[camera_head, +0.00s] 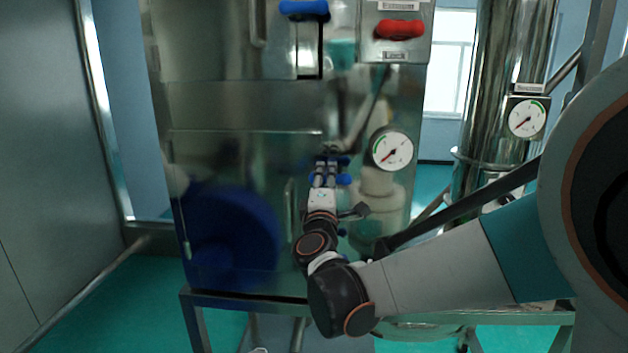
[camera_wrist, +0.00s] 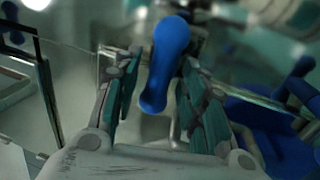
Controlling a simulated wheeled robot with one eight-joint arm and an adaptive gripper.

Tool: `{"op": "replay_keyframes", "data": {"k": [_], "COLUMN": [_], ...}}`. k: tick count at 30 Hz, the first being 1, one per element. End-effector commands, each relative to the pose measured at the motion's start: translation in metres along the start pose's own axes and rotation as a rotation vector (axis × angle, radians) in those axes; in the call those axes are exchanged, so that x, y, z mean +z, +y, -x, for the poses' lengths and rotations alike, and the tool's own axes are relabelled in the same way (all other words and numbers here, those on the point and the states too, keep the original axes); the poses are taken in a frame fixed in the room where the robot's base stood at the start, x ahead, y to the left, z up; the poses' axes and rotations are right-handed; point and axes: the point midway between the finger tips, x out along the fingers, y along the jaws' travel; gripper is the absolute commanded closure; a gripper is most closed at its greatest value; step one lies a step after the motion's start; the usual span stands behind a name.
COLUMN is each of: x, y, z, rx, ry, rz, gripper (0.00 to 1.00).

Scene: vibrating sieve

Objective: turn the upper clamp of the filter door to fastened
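A blue clamp handle (camera_wrist: 165,62) stands between the two fingers of my gripper (camera_wrist: 158,75) in the wrist view. The fingers are open, with a gap on the handle's left; its right side is close to the other finger, and I cannot tell whether they touch. In the head view my gripper (camera_head: 326,166) is at the front of the steel cabinet (camera_head: 240,150), left of and below the round gauge. Blue parts show around the fingertips there, partly hidden by them. Which clamp this is, and its exact angle, are unclear.
A blue handle (camera_head: 304,9) and a red handle (camera_head: 400,28) are higher on the cabinet. A gauge (camera_head: 392,149) sits right of my gripper. Another blue handle (camera_wrist: 298,80) shows at right in the wrist view. A steel cylinder (camera_head: 500,90) stands at the right.

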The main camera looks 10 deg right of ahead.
Motion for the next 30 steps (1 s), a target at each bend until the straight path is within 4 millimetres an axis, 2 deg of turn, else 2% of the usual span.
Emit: {"op": "replay_keyframes", "data": {"k": [13, 25, 28, 30], "x": [-0.001, 0.003, 0.018, 0.038], "y": [0.0, -0.001, -0.007, -0.015], "z": [0.064, 0.07, 0.074, 0.08], "rx": [0.0, -0.006, -0.04, -0.089], "ry": [0.003, -0.004, -0.037, -0.082], "rz": [-0.001, -0.007, -0.052, -0.114], "gripper": [0.61, 0.61, 0.61, 0.61]}}
